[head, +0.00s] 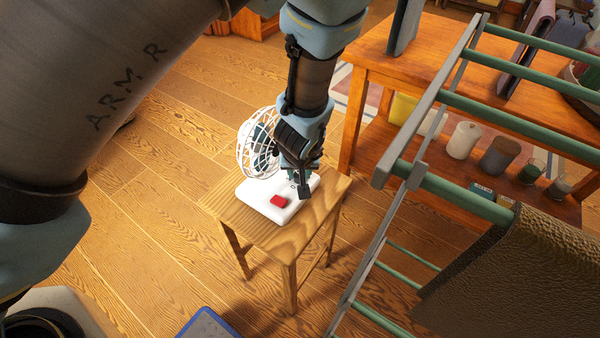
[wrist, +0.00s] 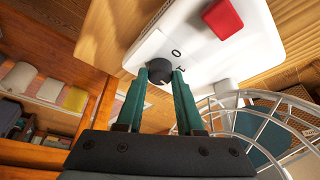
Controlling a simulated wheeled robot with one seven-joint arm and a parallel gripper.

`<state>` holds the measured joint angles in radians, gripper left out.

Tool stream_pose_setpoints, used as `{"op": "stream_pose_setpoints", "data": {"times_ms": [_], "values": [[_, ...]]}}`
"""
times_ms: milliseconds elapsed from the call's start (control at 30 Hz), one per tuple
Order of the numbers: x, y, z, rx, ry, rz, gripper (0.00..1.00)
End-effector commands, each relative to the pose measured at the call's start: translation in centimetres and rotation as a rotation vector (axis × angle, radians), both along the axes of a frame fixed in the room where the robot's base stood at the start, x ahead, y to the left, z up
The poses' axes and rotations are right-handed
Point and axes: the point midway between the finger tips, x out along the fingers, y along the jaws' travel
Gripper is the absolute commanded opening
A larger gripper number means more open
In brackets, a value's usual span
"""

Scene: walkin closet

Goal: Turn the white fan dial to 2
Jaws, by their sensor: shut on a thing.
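The white fan stands on a small wooden stool; its white base (head: 253,194) and round wire cage (head: 245,150) show in the head view. In the wrist view the base (wrist: 205,50) carries a dark round dial (wrist: 160,70) with printed marks beside it, of which a 0 and a 1 seem readable. My gripper (wrist: 163,76) is shut on the dial, one green finger on each side of it. In the head view my gripper (head: 301,182) comes down onto the base and hides the dial. The dial's pointer setting cannot be made out clearly.
A red button (head: 279,201) sits on the base near the dial. The stool (head: 247,222) has bare floor to its left. A green-and-grey drying rack (head: 385,210) with a dark cloth stands close at right, before a wooden shelf table (head: 430,60).

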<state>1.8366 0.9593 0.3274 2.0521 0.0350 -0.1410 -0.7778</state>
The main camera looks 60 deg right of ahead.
Motion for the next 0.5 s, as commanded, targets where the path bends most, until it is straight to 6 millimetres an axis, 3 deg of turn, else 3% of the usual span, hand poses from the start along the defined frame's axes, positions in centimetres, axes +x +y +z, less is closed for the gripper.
{"op": "stream_pose_setpoints", "data": {"times_ms": [500], "values": [[0.06,0.05,0.0,0.0,0.0,-0.082,0.0]]}}
